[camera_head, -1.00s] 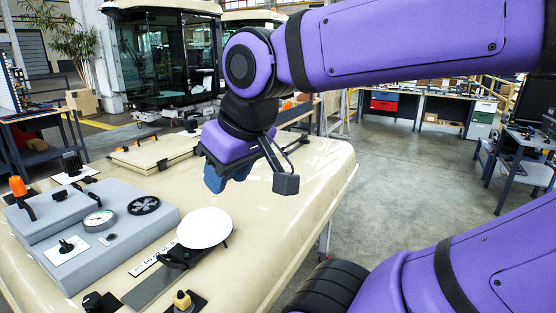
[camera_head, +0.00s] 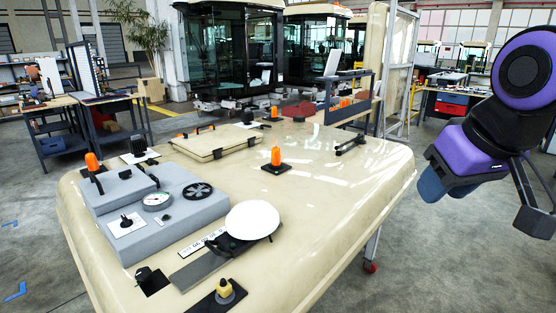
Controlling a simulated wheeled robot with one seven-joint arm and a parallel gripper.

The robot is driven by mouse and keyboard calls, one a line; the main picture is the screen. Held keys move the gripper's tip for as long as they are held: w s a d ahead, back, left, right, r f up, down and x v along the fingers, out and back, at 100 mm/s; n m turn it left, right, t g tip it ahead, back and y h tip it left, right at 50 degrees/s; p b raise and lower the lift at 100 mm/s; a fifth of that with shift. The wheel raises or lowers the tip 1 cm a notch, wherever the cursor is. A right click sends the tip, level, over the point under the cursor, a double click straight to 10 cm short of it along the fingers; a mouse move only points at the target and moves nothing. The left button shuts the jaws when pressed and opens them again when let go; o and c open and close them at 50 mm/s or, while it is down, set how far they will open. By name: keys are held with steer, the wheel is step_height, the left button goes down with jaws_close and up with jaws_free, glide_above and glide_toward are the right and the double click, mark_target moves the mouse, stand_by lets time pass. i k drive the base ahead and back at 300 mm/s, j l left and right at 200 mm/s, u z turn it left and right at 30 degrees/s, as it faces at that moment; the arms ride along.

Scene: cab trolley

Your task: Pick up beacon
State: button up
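An orange beacon (camera_head: 276,157) stands upright on a black square base on the cream trolley top (camera_head: 330,205), toward its far middle. A second orange beacon (camera_head: 92,162) stands at the left, by the grey box. My gripper (camera_head: 484,204) is at the right edge of the view, beyond the right side of the trolley top and well apart from both beacons. Its fingers are spread wide with nothing between them.
A grey box (camera_head: 155,205) with a gauge and round vent, a white dome (camera_head: 252,219) and a yellow-topped knob (camera_head: 225,289) occupy the left and front. A cream panel (camera_head: 217,143) lies behind. A black handle (camera_head: 350,144) is at the far right. The right-hand top is mostly clear.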

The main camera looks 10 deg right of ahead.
mark_target(276, 152)
steer(key=i, duration=0.35)
steer(key=k, duration=0.3)
steer(key=l+u, duration=0.1)
steer(key=u, duration=0.2)
steer(key=k+l+u, duration=0.1)
steer(key=u, duration=0.15)
steer(key=i+l+u, duration=0.15)
steer(key=l+u, duration=0.15)
steer(key=l, duration=0.5)
steer(key=l+u, duration=0.3)
steer(key=l, duration=2.45)
steer(key=i+u, duration=0.05)
steer(key=i, duration=0.05)
